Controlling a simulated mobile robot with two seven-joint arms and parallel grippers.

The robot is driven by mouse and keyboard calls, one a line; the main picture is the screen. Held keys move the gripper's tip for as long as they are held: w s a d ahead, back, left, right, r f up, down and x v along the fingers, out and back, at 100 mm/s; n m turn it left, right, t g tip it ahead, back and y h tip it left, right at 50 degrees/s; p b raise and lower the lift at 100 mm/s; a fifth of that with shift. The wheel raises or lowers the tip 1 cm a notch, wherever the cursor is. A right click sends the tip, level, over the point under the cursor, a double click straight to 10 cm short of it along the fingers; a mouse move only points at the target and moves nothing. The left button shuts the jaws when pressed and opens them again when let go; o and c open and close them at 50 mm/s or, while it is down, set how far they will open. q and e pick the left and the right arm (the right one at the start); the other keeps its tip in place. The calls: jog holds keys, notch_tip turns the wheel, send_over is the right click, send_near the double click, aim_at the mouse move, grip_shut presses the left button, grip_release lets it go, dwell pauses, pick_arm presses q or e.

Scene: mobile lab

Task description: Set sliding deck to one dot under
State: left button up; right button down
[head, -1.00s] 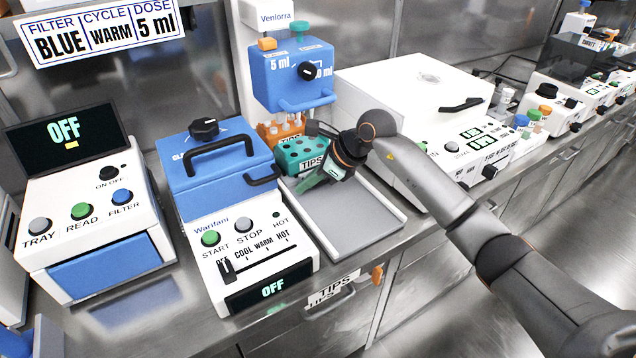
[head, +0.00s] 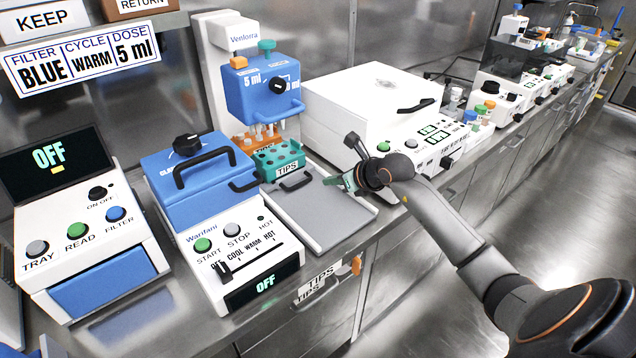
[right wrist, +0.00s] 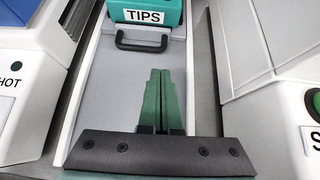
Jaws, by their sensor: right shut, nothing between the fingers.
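The sliding deck (head: 318,210) is a grey tray with low rims in front of the blue dispenser head (head: 262,92). A teal rack marked TIPS (head: 279,161) stands at its back, below the orange tips (head: 258,137), with a black handle (head: 296,181) in front. My right gripper (head: 338,181) is over the deck's right side, right of the handle. In the right wrist view its green fingers (right wrist: 161,72) are together and empty, apart from the handle (right wrist: 142,45). I cannot make out any dot marks. My left gripper is not in view.
The blue and white Warifani heater (head: 215,205) stands close on the deck's left. A white lidded machine (head: 375,110) stands on its right. The tray reader (head: 85,225) is at far left. A sign (head: 85,58) reads BLUE, WARM, 5 ml. The deck's front is clear.

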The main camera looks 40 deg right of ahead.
jog(key=x, duration=0.4)
jog(key=shift+x, duration=0.95)
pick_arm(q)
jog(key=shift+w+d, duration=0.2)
pick_arm(e)
jog(key=shift+a, duration=0.1)
pick_arm(q)
jog(key=shift+b, duration=0.3)
